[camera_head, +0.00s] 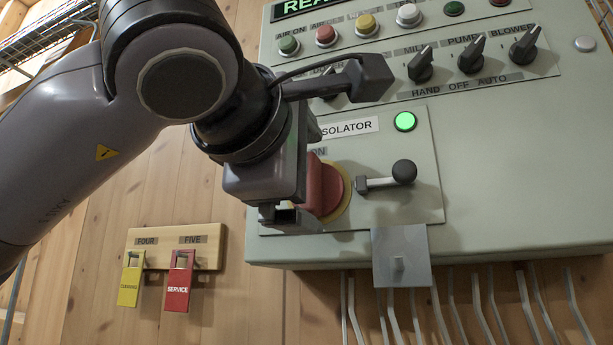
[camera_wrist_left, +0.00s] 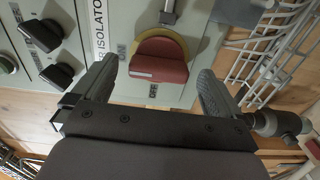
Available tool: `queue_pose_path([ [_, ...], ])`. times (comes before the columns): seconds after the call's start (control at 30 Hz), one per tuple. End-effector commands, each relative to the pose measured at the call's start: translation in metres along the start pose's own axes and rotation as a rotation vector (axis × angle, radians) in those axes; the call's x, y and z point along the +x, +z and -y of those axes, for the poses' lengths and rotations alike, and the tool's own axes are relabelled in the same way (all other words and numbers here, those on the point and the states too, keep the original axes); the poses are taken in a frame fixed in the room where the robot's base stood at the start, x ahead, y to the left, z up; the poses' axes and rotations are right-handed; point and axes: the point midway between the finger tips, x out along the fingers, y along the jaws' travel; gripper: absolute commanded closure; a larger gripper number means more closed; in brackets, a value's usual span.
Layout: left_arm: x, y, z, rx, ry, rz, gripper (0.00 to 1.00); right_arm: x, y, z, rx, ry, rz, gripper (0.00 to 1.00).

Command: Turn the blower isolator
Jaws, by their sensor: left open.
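The blower isolator is a red knob (camera_head: 332,188) on a yellow ring, on the lower plate of the grey-green cabinet. My left gripper (camera_head: 295,205) is in front of it and hides its left part and some of the label. In the left wrist view the red knob (camera_wrist_left: 160,62) lies ahead of and between the two spread fingers of my left gripper (camera_wrist_left: 158,92). The gripper is open, and a clear gap shows on each side of the knob. A white mark shows on the knob's left part there. ON and OFF labels stand beside it. My right gripper is out of view.
A lever with a black ball (camera_head: 404,171) sticks out just right of the isolator. A green lamp (camera_head: 405,121) is lit above it. A grey metal plate (camera_head: 402,258) hangs below. Black selector switches (camera_head: 471,56) sit above. Yellow (camera_head: 130,280) and red (camera_head: 177,284) tags hang lower left.

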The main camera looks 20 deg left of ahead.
Motion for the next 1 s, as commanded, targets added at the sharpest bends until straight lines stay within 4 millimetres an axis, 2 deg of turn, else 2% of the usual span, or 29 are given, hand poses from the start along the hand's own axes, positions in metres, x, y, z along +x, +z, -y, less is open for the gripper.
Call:
queue_pose_path([
  [0.2,-0.037,0.0,0.002,0.001,0.004,0.001,0.0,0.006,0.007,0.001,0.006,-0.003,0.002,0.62],
  [0.4,-0.06,0.001,0.001,0.002,0.002,0.002,0.0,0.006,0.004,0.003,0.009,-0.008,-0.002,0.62],
  [1.0,-0.063,0.0,0.001,0.002,0.0,0.0,0.0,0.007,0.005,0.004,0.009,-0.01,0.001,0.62],
])
